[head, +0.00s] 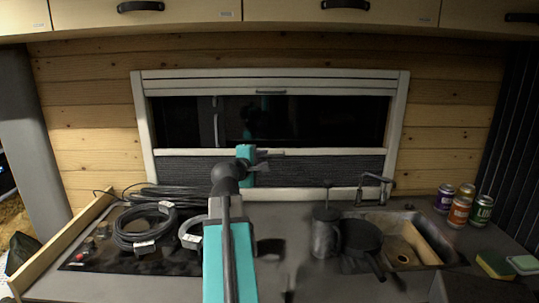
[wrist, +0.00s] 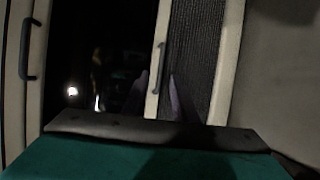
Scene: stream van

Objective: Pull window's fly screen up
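The window (head: 270,120) has a white frame. Its dark grey pleated fly screen (head: 330,168) covers the lower part, with a pale bar (head: 335,152) along its top edge. In the wrist view the picture is turned sideways; the fly screen (wrist: 195,45) is right of its pale bar (wrist: 154,85), which carries a small dark handle (wrist: 161,66). My gripper (head: 264,161) is in front of the bar, near its middle. In the wrist view my gripper's fingers (wrist: 158,97) are apart, on either side of the bar near the handle. Contact cannot be told.
An upper blind bar (head: 270,92) with its own handle crosses the window top. Below, the counter holds coiled cables (head: 145,228), a pot (head: 325,235), a pan (head: 361,238), a sink (head: 400,245) with a tap (head: 374,185), and several cans (head: 460,210). Cabinets (head: 340,10) hang above.

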